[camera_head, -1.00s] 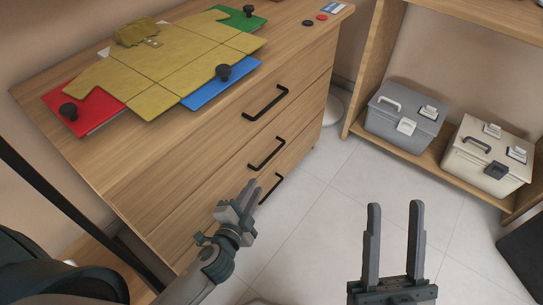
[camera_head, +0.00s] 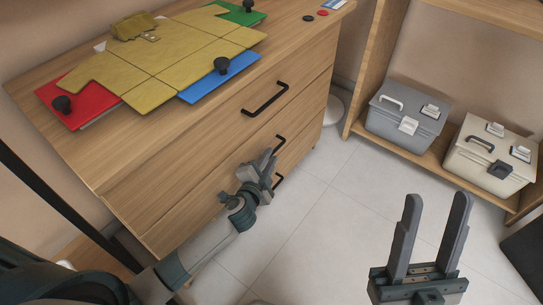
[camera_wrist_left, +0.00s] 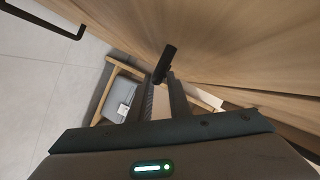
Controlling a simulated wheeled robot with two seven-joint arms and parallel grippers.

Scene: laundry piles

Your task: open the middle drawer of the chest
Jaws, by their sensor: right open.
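The wooden chest (camera_head: 160,180) has three drawers with black bar handles, and all look closed. The middle handle (camera_head: 278,146) is partly hidden behind my left gripper (camera_head: 267,167), which is at the chest's front. In the left wrist view, the black handle (camera_wrist_left: 165,63) shows nearly end-on at the tips of my left gripper (camera_wrist_left: 163,90). Its fingers are apart, one to each side of the handle; contact cannot be told. The top handle (camera_head: 265,100) is clear above it, and the bottom handle (camera_head: 278,181) shows just below. My right gripper (camera_head: 434,232) is open and empty over the floor.
A grey toolbox (camera_head: 403,118) and a cream toolbox (camera_head: 489,157) stand on a low shelf at right. The tiled floor (camera_head: 330,220) before the chest is clear.

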